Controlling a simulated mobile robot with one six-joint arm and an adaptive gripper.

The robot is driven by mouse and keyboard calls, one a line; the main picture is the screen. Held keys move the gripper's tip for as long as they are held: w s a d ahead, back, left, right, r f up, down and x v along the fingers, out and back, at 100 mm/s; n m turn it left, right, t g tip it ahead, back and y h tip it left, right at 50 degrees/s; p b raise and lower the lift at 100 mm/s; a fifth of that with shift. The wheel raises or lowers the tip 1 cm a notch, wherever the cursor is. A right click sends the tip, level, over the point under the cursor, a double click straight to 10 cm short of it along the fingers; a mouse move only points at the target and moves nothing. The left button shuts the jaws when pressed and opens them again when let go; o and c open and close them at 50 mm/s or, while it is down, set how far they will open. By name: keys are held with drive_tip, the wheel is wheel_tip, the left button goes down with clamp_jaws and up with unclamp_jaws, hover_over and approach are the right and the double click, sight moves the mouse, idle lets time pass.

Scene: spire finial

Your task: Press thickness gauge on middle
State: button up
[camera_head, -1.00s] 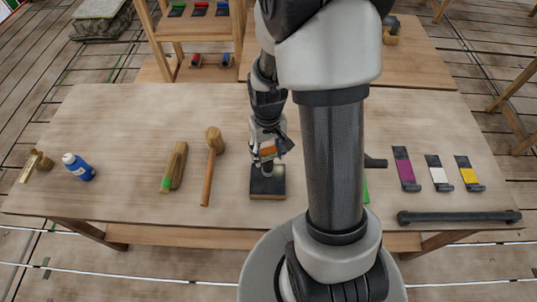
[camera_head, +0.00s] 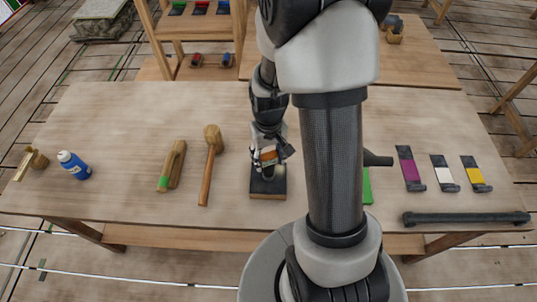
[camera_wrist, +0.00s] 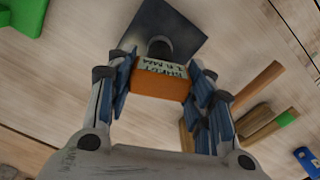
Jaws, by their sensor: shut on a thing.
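My gripper (camera_head: 268,158) is shut on the thickness gauge (camera_wrist: 160,80), an orange block with a pale lettered face and a dark round tip. In the wrist view the gauge sits between the two blue-padded fingers. Its dark tip points at a dark square plate (camera_wrist: 188,28), which also shows on the table in the head view (camera_head: 268,188). The gripper is right above the plate's back part. I cannot tell whether the tip touches the plate. The gauge is mostly hidden by the fingers in the head view.
Purple (camera_head: 410,170), white (camera_head: 444,173) and yellow (camera_head: 476,174) pieces and a dark bar (camera_head: 466,219) lie to the right.

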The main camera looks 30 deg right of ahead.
drive_tip(key=shift+f, duration=0.4)
drive_tip(key=o, duration=1.3)
drive_tip(key=shift+o, duration=0.2)
wheel_tip(320, 180, up, 12)
drive_tip(key=shift+r, duration=0.1)
